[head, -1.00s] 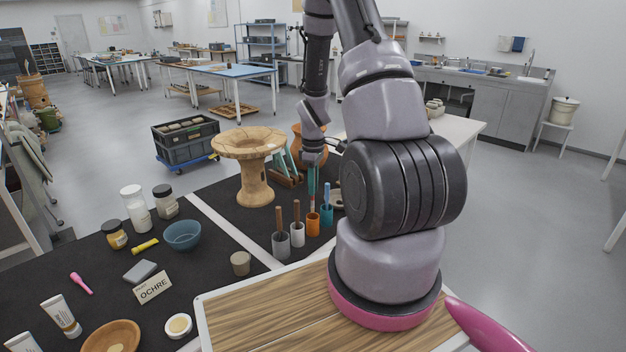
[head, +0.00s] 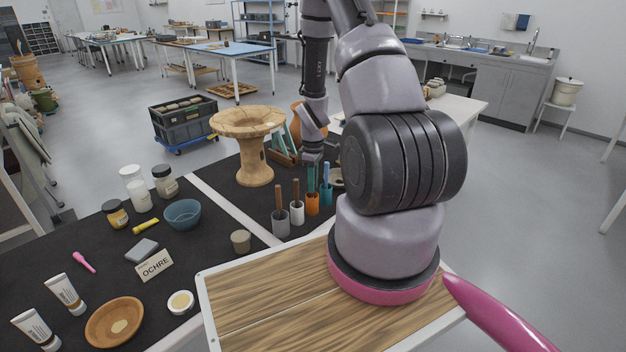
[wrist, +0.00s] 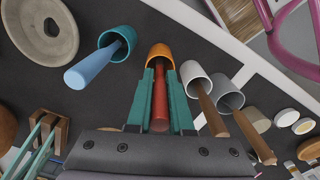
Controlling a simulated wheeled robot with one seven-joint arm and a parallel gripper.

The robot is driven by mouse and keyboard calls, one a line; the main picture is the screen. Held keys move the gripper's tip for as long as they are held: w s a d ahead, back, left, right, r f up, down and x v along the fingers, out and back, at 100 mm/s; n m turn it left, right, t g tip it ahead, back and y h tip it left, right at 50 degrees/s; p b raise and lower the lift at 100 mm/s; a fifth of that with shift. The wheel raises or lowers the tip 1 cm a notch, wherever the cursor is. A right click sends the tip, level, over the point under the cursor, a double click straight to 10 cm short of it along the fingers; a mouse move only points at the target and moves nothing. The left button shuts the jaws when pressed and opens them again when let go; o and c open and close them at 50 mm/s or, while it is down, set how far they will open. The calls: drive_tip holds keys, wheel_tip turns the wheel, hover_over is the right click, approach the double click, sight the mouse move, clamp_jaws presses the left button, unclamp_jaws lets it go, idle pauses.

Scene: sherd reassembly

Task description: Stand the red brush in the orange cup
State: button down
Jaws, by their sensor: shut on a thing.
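The orange cup (head: 312,206) stands on the dark table in a row of cups; it also shows in the wrist view (wrist: 160,51). My gripper (head: 311,180) is right above it, with its teal fingers pointing down. In the wrist view my gripper (wrist: 160,95) is shut on the red brush (wrist: 160,102), one finger on each side. The brush's far end reaches into the mouth of the orange cup; how deep it sits is hidden. In the head view the brush is mostly hidden by the fingers.
A white cup (head: 297,215) and a grey cup (head: 280,224) with brown-handled tools stand left of the orange cup. A teal cup (head: 327,197) with a blue-handled tool stands close on its right. A wooden stand (head: 256,165) is behind to the left.

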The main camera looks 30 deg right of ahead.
drive_tip(key=shift+f, duration=0.1)
drive_tip(key=c, duration=0.7)
unclamp_jaws()
drive_tip(key=shift+c, duration=0.2)
wheel_tip(320, 180, up, 11)
drive_tip(key=shift+f, duration=0.1)
